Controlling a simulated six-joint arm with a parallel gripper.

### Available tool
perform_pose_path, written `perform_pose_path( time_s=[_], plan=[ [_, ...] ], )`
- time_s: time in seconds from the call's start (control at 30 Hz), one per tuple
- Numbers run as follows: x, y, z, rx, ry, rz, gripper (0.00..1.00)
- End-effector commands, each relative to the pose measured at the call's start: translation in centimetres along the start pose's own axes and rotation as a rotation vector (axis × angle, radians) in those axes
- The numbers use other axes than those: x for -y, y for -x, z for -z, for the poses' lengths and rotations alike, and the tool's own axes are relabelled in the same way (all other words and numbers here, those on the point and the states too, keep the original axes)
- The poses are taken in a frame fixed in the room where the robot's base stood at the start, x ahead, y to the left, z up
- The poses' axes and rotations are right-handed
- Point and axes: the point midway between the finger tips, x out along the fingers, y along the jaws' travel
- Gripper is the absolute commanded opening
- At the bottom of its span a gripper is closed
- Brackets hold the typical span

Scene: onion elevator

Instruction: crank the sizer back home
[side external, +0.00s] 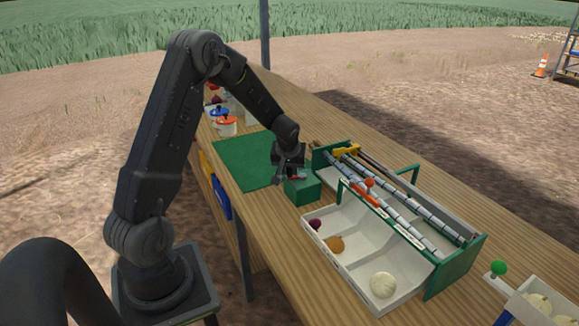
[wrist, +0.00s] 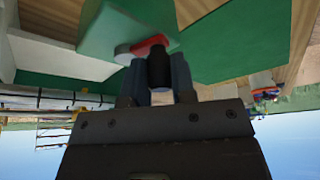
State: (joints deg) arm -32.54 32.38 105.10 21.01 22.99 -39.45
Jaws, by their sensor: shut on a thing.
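The sizer (side external: 484,245) is a green-ended frame with long grey rollers, right of my gripper in the side view. A green crank box (side external: 304,191) stands at its near left end; it also shows in the wrist view (wrist: 118,28). In the wrist view a red crank arm (wrist: 150,43) with a grey end lies against the box, and a black knob (wrist: 159,70) stands out from it. My gripper (side external: 290,176) is shut on this black knob, with one finger on each side. In the side view the gripper mostly hides the knob and crank.
A white tray (side external: 352,284) in front of the rollers holds a purple, a brown and a white onion in separate sections. Orange pieces and a yellow part (side external: 346,151) sit at the rollers. A green mat (side external: 236,165) lies left.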

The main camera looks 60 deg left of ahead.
Motion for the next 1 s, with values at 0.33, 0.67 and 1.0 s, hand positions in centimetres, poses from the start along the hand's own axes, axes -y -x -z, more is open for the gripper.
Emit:
perform_pose_path(
  time_s=[0.33, 0.67, 1.0],
  plan=[
    [-0.48, -0.06, -0.30, -0.001, -0.003, -0.007, 0.02],
    [-0.96, 0.37, -1.00, -0.005, -0.002, -0.008, 0.02],
    [-0.87, 0.42, -0.94, -0.005, -0.002, -0.006, 0.41]
  ],
)
